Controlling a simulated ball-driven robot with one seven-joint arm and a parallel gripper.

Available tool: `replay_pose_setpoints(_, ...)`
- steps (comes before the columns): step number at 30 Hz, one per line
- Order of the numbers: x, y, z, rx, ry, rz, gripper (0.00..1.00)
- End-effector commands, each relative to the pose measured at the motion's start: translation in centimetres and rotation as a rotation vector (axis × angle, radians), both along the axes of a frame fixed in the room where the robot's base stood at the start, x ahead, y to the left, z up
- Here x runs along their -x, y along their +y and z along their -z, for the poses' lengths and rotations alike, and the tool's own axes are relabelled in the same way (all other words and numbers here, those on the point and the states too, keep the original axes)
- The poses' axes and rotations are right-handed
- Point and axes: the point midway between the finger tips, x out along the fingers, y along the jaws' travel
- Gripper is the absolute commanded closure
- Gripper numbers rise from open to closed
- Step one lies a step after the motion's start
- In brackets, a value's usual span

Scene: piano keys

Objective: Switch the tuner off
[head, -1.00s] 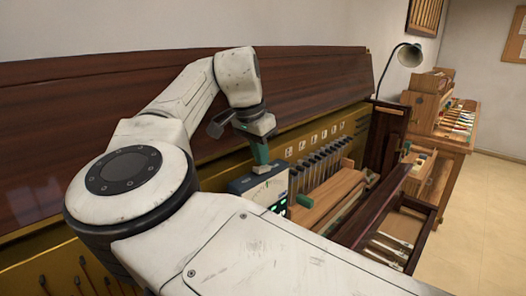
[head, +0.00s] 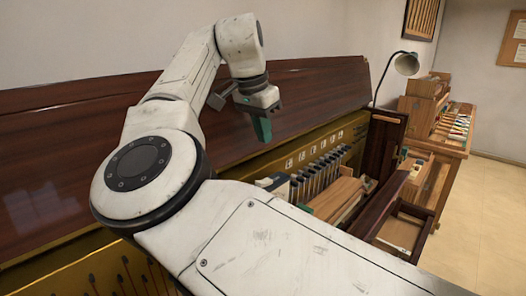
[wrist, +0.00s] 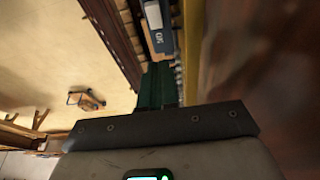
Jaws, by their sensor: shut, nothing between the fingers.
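The tuner is a small box with a pale top and a dark blue side; in the head view only its upper part (head: 272,182) shows above my arm, and its face is hidden. In the wrist view its end (wrist: 160,38), with pale lettering, shows just beyond the fingertips. My gripper (head: 263,132) has green fingers and is shut and empty, above the tuner and apart from it. The green fingers also show in the wrist view (wrist: 158,85). The tuner's switch and display cannot be made out now.
The open piano has a row of dark hammers (head: 318,175) right of the tuner and a long dark wooden lid (head: 330,90) behind. A wooden bench (head: 440,150) with tools and a lamp (head: 406,63) stand further right. Bare floor (head: 490,220) lies at the right.

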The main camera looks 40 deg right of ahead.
Motion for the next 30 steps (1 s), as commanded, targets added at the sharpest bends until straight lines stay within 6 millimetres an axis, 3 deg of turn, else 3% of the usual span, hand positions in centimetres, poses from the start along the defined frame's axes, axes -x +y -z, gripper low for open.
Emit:
replay_pose_setpoints(4,0.0,0.3,-2.4,0.001,0.000,0.000,1.00)
replay_pose_setpoints(10,0.0,0.5,-4.1,0.000,0.000,-0.002,1.00)
replay_pose_setpoints(30,0.0,0.5,-4.3,0.000,0.000,-0.001,1.00)
